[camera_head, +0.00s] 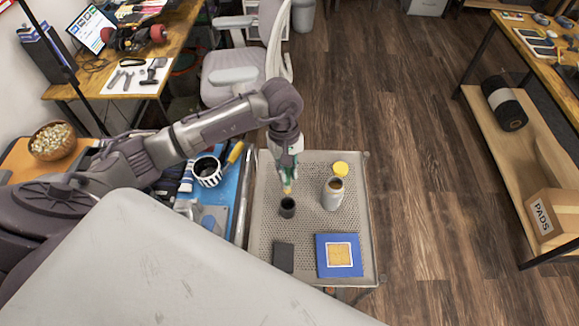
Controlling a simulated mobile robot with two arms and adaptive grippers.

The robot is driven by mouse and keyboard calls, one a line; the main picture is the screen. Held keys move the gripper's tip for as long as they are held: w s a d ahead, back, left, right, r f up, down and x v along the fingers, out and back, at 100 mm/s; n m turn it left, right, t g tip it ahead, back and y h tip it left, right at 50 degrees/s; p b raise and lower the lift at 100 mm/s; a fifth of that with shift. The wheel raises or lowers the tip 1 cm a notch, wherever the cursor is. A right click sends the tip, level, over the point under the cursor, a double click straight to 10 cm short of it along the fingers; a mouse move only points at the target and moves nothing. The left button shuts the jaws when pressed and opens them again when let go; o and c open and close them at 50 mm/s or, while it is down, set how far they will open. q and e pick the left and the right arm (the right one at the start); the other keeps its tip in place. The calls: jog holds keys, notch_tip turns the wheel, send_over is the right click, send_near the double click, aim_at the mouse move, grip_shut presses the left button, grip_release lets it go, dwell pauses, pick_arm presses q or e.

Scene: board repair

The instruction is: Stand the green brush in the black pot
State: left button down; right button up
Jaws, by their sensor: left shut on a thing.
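The black pot (287,208) is a small dark cup standing upright on the perforated metal tray (265,225). My left arm reaches in from the left, and its gripper (289,168) points down above the tray. It is shut on the green brush (287,182), partly hidden by the fingers. The brush hangs roughly upright with its pale end down, just above and behind the pot's mouth in this view. I cannot tell the exact gap between them. My right gripper is out of view.
A grey canister (333,194) and a yellow lid (341,169) are right of the pot. A blue square with a tan centre (339,256) and a dark block (283,257) lie in front. A striped cup (207,172) stands on the blue surface at left.

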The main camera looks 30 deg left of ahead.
aim_at(288, 192)
pick_arm(q)
jog(key=shift+d+f, duration=0.1)
jog(key=shift+f, duration=0.4)
jog(key=shift+f+b, duration=0.3)
jog(key=shift+f, duration=0.05)
jog(key=shift+f+b, duration=0.85)
jog(key=shift+f, duration=1.15)
notch_tip(288, 192, down, 5)
jog(key=b, duration=0.5)
jog(key=shift+f, duration=0.1)
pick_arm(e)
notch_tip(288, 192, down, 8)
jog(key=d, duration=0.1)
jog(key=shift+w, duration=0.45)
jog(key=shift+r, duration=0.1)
pick_arm(q)
jog(key=c, duration=1)
grip_release()
jog(key=shift+c, duration=0.2)
notch_tip(288, 192, up, 12)
jog(key=w+a, duration=0.1)
jog(key=shift+a, duration=0.3)
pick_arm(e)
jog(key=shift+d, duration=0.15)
pick_arm(q)
jog(key=shift+f, duration=0.15)
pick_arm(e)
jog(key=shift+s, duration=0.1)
